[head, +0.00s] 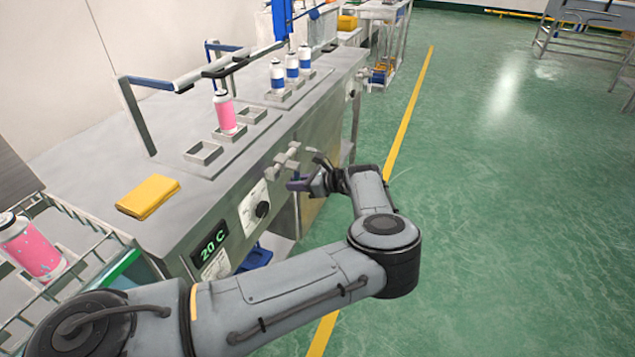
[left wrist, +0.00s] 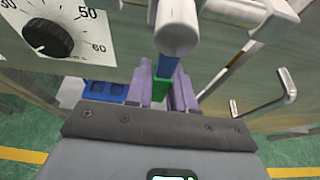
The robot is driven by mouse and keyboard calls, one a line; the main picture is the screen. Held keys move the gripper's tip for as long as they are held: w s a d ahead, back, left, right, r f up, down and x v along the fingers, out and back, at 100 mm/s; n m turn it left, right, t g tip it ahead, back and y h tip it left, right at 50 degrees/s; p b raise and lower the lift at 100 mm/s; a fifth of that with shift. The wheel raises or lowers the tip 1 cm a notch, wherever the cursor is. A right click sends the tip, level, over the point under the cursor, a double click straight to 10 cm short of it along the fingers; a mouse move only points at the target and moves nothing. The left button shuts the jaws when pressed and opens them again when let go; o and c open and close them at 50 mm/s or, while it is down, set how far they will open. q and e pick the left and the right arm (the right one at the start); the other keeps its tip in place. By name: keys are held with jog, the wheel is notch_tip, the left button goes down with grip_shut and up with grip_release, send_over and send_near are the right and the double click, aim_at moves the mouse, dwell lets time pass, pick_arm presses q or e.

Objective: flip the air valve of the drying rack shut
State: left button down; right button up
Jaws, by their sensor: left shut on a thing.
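The air valve (head: 287,158) is a pale grey fitting with pipe stubs on the front face of the grey bench. In the left wrist view its rounded end (left wrist: 177,28) is close above my fingers. A blue lever (left wrist: 167,66) with a green part (left wrist: 161,88) hangs down from it. My left gripper (head: 297,184) is just below the valve in the head view. In the left wrist view its purple fingers (left wrist: 164,95) stand on both sides of the lever, shut on it. The lever is hidden in the head view. My right gripper is not in view.
A dial (head: 261,209) and a "20 C" display (head: 209,246) are left of the valve. A bent metal handle (left wrist: 280,95) is right of my fingers. A yellow cloth (head: 148,196) and a pink can (head: 225,113) are on the bench.

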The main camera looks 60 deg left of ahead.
pick_arm(q)
jog(key=c, duration=1.1)
grip_release()
jog(key=shift+o, duration=0.2)
jog(key=p+v, duration=0.3)
jog(key=v, duration=0.7)
jog(key=shift+d+r, duration=0.2)
jog(key=shift+d, duration=0.1)
jog(key=shift+w, duration=0.15)
